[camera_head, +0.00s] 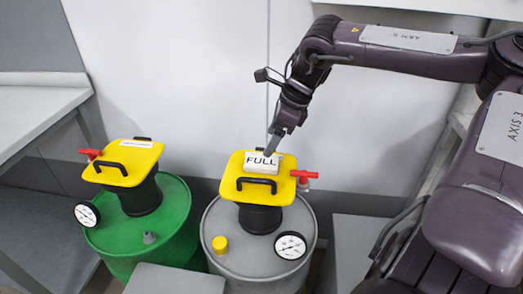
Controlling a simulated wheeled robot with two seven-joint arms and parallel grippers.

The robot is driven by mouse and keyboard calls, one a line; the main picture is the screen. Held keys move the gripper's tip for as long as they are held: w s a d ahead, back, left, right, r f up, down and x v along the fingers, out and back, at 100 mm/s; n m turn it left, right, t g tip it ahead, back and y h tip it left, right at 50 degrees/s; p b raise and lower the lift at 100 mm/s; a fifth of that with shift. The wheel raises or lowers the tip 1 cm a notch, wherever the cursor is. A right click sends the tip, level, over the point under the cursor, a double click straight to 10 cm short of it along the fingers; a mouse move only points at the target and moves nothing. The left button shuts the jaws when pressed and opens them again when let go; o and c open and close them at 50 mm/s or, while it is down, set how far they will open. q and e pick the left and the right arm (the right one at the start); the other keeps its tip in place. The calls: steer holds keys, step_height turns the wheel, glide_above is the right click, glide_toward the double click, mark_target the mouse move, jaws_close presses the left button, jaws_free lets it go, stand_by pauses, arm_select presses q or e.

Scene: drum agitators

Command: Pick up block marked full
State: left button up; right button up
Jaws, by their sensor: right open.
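The white block marked FULL (261,162) stands on the yellow plate (290,185) on top of the grey drum (262,264). Its lettered face is turned towards me. My right gripper (268,153) comes down from the upper right with its fingertips at the block's top edge. It is open, but its fingers overlap in this view, so I cannot tell whether they straddle or touch the block. My left gripper is not in view.
A green drum (117,241) stands at the left with its own yellow plate (110,173), which bears a flat white piece (136,143). Black handles, red valves (304,175) and round gauges (290,245) stick out around both drums. A bench (35,108) is at the far left.

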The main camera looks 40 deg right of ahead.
mark_target(262, 161)
steer(key=shift+a+f, duration=0.2)
steer(key=shift+f, duration=0.25)
steer(key=x, duration=0.5)
steer(key=shift+s+d+f, duration=0.15)
steer(key=shift+s+f, duration=0.05)
steer(key=shift+w+a+f, duration=0.2)
steer(key=shift+w+f, duration=0.05)
steer(key=shift+f, duration=0.25)
steer(key=shift+f, duration=0.15)
steer(key=c, duration=1)
